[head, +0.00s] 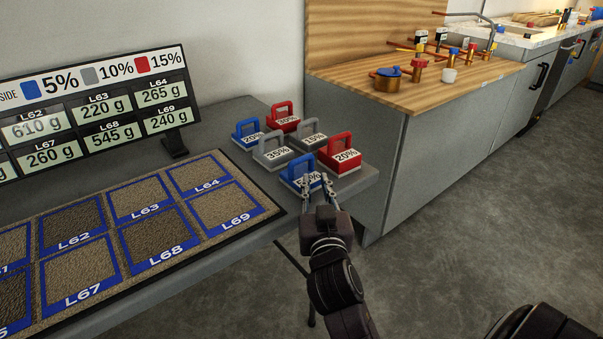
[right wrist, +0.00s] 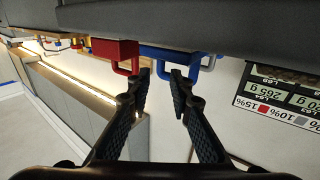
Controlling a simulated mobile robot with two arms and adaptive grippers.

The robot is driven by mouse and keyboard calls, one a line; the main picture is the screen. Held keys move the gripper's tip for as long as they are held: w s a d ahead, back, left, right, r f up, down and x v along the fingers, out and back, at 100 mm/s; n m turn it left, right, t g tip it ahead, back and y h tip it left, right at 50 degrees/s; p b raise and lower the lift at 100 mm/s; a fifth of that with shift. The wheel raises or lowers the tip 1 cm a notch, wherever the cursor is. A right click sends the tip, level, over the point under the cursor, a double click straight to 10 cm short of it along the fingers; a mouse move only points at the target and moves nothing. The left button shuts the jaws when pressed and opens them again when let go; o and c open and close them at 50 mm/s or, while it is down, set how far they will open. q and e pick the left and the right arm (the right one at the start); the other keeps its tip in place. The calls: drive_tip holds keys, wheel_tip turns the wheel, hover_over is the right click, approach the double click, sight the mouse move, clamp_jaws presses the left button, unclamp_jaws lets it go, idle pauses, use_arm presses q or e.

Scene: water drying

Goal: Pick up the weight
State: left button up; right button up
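Several block weights with loop handles stand on the grey table's right end. The nearest is a blue weight (head: 301,172), its label partly hidden by my right gripper (head: 318,186). The upside-down right wrist view shows this blue weight (right wrist: 165,52) just beyond the fingertips of my right gripper (right wrist: 164,80). The fingers are apart with nothing between them; whether they touch the handle I cannot tell. A red 20% weight (head: 340,154) is beside it, also in the wrist view (right wrist: 113,50). Behind are grey weights (head: 272,153), another blue weight (head: 246,134) and another red one (head: 285,118). My left gripper is not in view.
A framed sample mat (head: 130,232) covers the table's left part. A sign (head: 95,110) with percentages and gram values stands behind it. A wooden-topped counter (head: 440,85) with small brass items stands at right. The floor (head: 450,230) is clear.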

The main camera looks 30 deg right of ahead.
sight(311, 166)
drive_tip(key=x, duration=0.4)
drive_tip(key=shift+w, duration=0.1)
drive_tip(key=x, duration=0.5)
drive_tip(key=shift+f+b, duration=0.35)
drive_tip(key=shift+f, duration=0.05)
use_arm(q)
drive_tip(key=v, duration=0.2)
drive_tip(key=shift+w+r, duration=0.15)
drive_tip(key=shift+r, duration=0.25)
use_arm(e)
drive_tip(key=shift+c, duration=0.2)
clamp_jaws()
drive_tip(key=shift+r, duration=0.1)
